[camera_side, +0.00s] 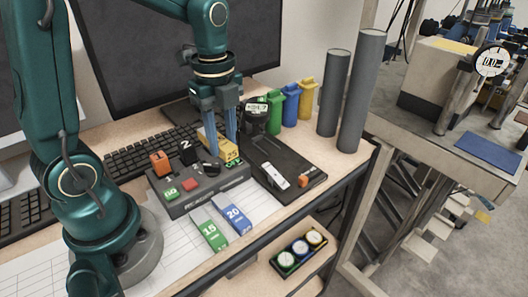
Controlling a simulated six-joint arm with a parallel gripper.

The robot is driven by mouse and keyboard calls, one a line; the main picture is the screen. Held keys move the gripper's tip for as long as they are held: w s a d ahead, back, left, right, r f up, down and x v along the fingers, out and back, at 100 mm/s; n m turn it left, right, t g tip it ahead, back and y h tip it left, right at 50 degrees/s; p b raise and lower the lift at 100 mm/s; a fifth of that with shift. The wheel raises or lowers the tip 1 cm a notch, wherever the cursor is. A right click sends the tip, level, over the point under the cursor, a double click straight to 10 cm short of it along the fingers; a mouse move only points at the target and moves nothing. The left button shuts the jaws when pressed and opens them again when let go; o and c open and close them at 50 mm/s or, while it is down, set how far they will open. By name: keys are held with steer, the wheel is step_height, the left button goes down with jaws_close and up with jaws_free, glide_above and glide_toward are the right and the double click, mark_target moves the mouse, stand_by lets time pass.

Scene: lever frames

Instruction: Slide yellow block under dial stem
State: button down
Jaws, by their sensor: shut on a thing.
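The yellow block (221,146) is at the rear right of a grey box, between my gripper's blue fingers. My gripper (231,148) points straight down and is shut on the yellow block. The fingers hide part of the block, so I cannot tell whether it touches the box. The dial (257,109), with a small display, stands just right of my gripper at the back of a black base (270,153). Its stem is too small and dark to make out clearly.
The grey box (205,197) carries an orange block (160,163), a black block (187,152) and coloured buttons. Green (210,234) and blue (235,218) number cards lie in front.

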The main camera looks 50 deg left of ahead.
mark_target(277, 155)
steer(key=shift+s+a+r, duration=0.15)
steer(key=shift+a+r, duration=0.35)
steer(key=shift+a, duration=0.3)
steer(key=shift+a+r, duration=0.1)
steer(key=shift+a, duration=0.05)
steer(key=w+d+f, duration=0.1)
steer(key=w+d, duration=0.2)
steer(key=w, duration=0.4)
steer(key=w+d+f, duration=0.2)
steer(key=w+d, duration=0.1)
steer(key=w, duration=0.5)
steer(key=shift+m, duration=0.4)
steer(key=shift+s+f, duration=0.2)
steer(key=shift+f, duration=2.6)
steer(key=shift+a+f, duration=0.15)
steer(key=shift+f, duration=0.35)
steer(key=shift+a, duration=2.15)
